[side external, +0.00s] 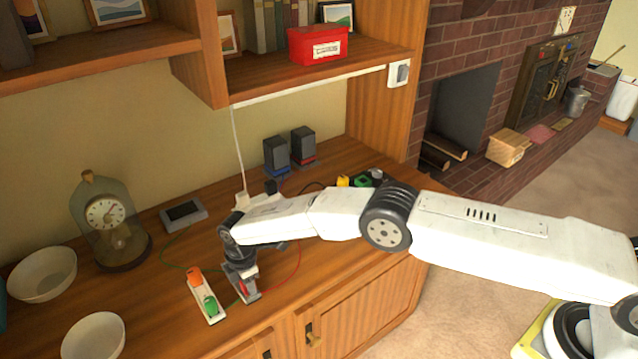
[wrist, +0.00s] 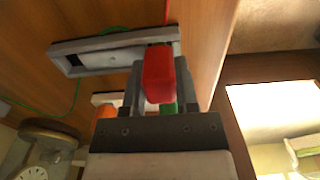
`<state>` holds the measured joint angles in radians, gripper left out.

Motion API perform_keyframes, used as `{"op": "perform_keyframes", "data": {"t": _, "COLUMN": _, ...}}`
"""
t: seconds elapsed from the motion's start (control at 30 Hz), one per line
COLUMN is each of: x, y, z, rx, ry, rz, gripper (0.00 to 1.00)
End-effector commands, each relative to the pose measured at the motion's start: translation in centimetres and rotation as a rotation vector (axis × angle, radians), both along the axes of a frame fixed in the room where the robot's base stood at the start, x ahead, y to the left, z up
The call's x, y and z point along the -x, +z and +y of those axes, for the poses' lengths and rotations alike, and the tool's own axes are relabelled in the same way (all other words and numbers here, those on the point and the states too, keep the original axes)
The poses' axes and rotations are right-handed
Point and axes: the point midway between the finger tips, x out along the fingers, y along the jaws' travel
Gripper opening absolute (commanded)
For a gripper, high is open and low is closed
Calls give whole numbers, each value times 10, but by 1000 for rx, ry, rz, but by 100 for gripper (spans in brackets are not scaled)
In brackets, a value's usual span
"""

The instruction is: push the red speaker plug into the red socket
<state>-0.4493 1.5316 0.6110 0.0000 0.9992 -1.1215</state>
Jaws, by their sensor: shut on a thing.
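My gripper (side external: 242,286) points down over the front of the wooden cabinet top. In the wrist view my gripper (wrist: 160,68) is shut on the red plug (wrist: 159,77), with a finger on each side. A red cable runs from the plug's side of the gripper. I cannot make out the red socket. A pale block (side external: 214,317) with an orange plug (side external: 194,277) and a green plug (side external: 210,304) is just left of the gripper.
A glass-domed clock (side external: 106,213), a grey device with a dark screen (side external: 183,211) and white bowls (side external: 93,338) stand to the left. Two dark speakers (side external: 303,146) stand behind. Thin red and green cables cross the wood. The cabinet's front edge is close to the gripper.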

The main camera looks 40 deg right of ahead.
Motion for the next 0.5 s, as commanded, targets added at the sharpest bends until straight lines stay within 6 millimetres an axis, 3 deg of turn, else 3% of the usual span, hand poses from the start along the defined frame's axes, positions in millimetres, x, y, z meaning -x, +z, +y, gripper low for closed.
{"op": "perform_keyframes", "data": {"t": 0.5, "x": 0, "y": 8, "z": 0, "rx": 0, "ry": 0, "rz": -1, "gripper": 0}}
